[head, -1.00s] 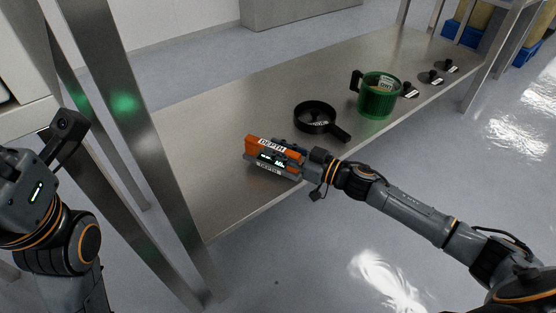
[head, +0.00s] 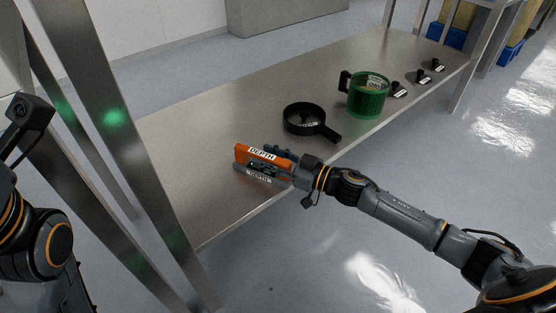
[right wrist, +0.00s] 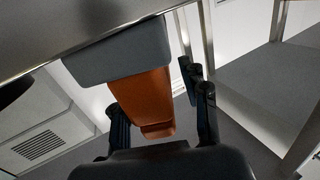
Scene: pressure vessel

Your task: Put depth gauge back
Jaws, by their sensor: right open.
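The orange depth gauge (head: 243,154), with a white DEPTH label on top, is at the near edge of the metal shelf. It sits at a grey holder (head: 240,171) with its own label; I cannot tell whether it is fully seated. My right gripper (head: 285,163) reaches it from the right. In the right wrist view the gauge (right wrist: 146,99) lies between the fingers of the open gripper (right wrist: 160,112), with the grey holder (right wrist: 118,54) beyond it. A gap shows on the right finger's side; contact on the left is unclear. My left gripper is out of view.
On the metal shelf (head: 215,115), a black pan (head: 303,118) stands behind the gauge, its handle pointing towards my right arm. A green mug (head: 367,96) and several small black-knobbed items (head: 421,76) stand farther right. A metal post (head: 100,110) rises at the left.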

